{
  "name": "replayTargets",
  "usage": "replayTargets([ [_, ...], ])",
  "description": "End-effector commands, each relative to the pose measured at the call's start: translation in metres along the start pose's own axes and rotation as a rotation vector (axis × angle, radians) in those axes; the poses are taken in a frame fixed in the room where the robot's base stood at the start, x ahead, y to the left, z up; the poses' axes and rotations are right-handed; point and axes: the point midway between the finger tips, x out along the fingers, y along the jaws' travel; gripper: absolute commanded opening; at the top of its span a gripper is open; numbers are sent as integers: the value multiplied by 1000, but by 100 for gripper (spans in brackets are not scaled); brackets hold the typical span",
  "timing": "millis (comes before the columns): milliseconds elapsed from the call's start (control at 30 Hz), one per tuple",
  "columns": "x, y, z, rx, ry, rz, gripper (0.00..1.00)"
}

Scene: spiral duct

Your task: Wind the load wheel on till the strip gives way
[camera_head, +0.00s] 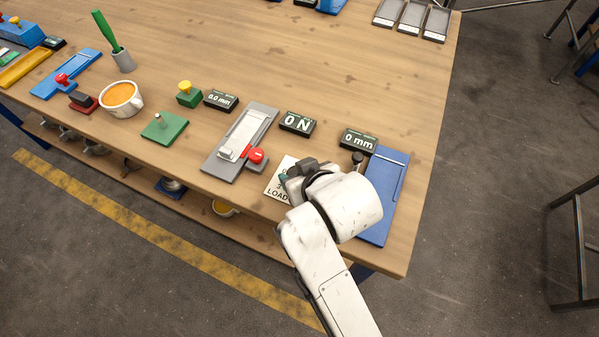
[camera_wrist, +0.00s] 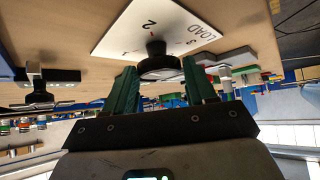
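The load wheel, a black round knob (camera_wrist: 158,60), sits on a white plate marked LOAD with digits (camera_wrist: 190,20). The plate also shows in the head view (camera_head: 277,190), where my arm hides the wheel. My gripper (camera_wrist: 160,80) has its two green fingers apart, one on each side of the wheel; I cannot tell whether they touch it. A grey fixture (camera_head: 217,166) with a pale strip-like bar (camera_head: 243,130) and a red knob (camera_head: 257,155) lies left of the plate. Readouts show 0 N (camera_head: 297,123) and 0 mm (camera_head: 358,141).
A blue plate (camera_head: 380,220) with a black knob (camera_head: 357,158) lies right of my gripper. A green base with a peg (camera_head: 164,128), an orange-filled cup (camera_head: 121,98) and a 0.0 mm readout (camera_head: 220,100) stand left. The table's back middle is clear.

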Motion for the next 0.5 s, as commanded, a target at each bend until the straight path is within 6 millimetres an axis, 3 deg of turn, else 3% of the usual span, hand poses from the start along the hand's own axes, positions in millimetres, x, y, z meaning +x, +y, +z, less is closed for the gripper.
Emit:
replayTargets([
  [167, 0, 0, 0, 0, 0, 0, 73],
  [500, -6, 0, 0, -1, 0, -1, 73],
])
